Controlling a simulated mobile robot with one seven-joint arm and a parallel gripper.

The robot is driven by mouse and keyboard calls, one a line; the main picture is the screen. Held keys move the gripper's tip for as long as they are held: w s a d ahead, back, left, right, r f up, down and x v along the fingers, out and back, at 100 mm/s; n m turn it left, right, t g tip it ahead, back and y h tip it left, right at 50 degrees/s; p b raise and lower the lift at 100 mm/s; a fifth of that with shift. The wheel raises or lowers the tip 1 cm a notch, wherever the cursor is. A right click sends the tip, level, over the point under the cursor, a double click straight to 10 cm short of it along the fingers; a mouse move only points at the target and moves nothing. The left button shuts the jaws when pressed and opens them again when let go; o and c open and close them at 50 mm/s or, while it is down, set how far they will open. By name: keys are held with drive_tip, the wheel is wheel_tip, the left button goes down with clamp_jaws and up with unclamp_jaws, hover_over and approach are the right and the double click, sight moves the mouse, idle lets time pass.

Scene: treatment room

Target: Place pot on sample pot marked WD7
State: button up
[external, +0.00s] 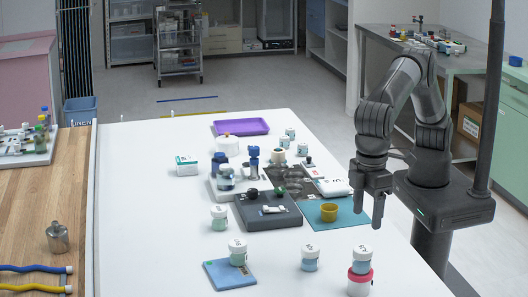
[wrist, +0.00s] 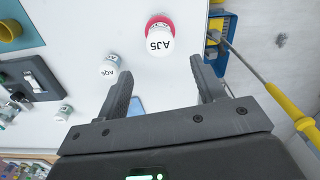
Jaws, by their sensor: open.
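My gripper (external: 368,207) is open and empty, above the right side of the white table, right of the yellow pot (external: 329,212). In the wrist view its spread fingers (wrist: 161,72) have nothing between them. The yellow pot stands on a teal mat (external: 318,224); part shows in the wrist view (wrist: 8,32). A white-lidded sample pot marked AJ5 (wrist: 159,40) sits on a pink-lidded pot (external: 359,275) at the front. Other white-lidded sample pots stand at front centre (external: 310,258), on a blue pad (external: 237,252) and farther left (external: 219,217). I cannot read WD7 on any lid.
A dark grey tray (external: 268,222) with small parts lies left of the teal mat. Several jars and boxes crowd behind it, with a purple tray (external: 240,126) beyond. A yellow-handled tool (wrist: 292,110) shows past the table edge. The table's left strip is clear.

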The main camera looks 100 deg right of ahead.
drive_tip(key=w+d+r+t, duration=0.1)
drive_tip(key=d+r, duration=0.3)
drive_tip(key=d, duration=0.3)
drive_tip(key=d+r+y, duration=0.1)
drive_tip(key=d+r, duration=0.3)
drive_tip(key=d, duration=0.3)
drive_tip(key=w+d+r+t, duration=0.1)
drive_tip(key=d+r, duration=0.3)
drive_tip(key=d, duration=0.4)
drive_tip(key=s+d+r, duration=0.1)
drive_tip(key=s+d, duration=0.2)
drive_tip(key=d, duration=0.3)
drive_tip(key=s+d+r+m+t, duration=0.1)
drive_tip(key=s+d, duration=0.1)
drive_tip(key=d, duration=0.3)
drive_tip(key=s+d+r, duration=0.1)
drive_tip(key=s+d, duration=0.2)
drive_tip(key=d, duration=0.3)
drive_tip(key=s+d+f+t, duration=0.1)
drive_tip(key=s+d+f, duration=0.1)
drive_tip(key=s+d, duration=0.3)
drive_tip(key=s+d+f, duration=0.3)
drive_tip(key=s+d, duration=0.2)
drive_tip(key=s, duration=0.1)
drive_tip(key=s+d+f+t+h, duration=0.1)
drive_tip(key=s+d+f, duration=0.1)
drive_tip(key=s+d, duration=0.3)
drive_tip(key=shift+s+f+m+t, duration=0.3)
drive_tip(key=shift+s+f+m, duration=0.1)
drive_tip(key=shift+s, duration=0.3)
